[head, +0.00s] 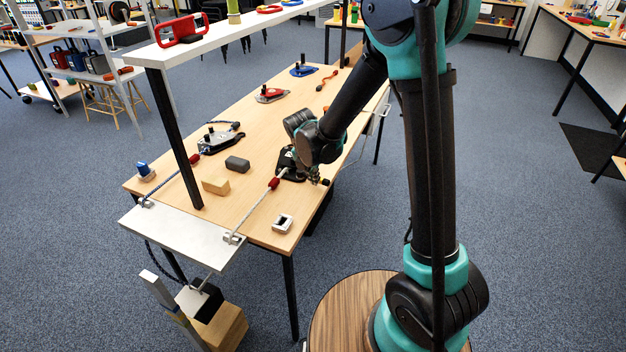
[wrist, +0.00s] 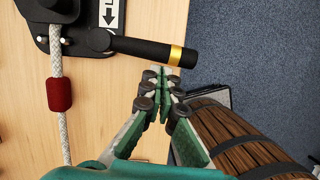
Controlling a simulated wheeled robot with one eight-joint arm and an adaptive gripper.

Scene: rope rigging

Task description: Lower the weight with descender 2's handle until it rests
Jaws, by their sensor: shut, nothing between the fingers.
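A black descender (head: 290,163) is bolted to the table under my arm, which partly hides it. The wrist view shows its black handle (wrist: 140,47) with a gold band, pointing right, and a down-arrow label. A pale rope (wrist: 63,125) with a red sleeve leaves it and runs to the table's front edge. A dark weight (head: 203,299) is below that edge, by a wooden block (head: 224,328); whether they touch is unclear. My gripper (wrist: 162,78) is shut and empty, its tips just beside the gold-banded handle end; contact cannot be told. No number is readable.
A silver descender (head: 222,140) with a blue rope is on the left. Red (head: 271,93) and blue (head: 303,70) devices lie farther back. A grey block (head: 237,164), a wooden block (head: 215,186) and a small white part (head: 282,224) lie nearby. A shelf post (head: 178,135) stands at left.

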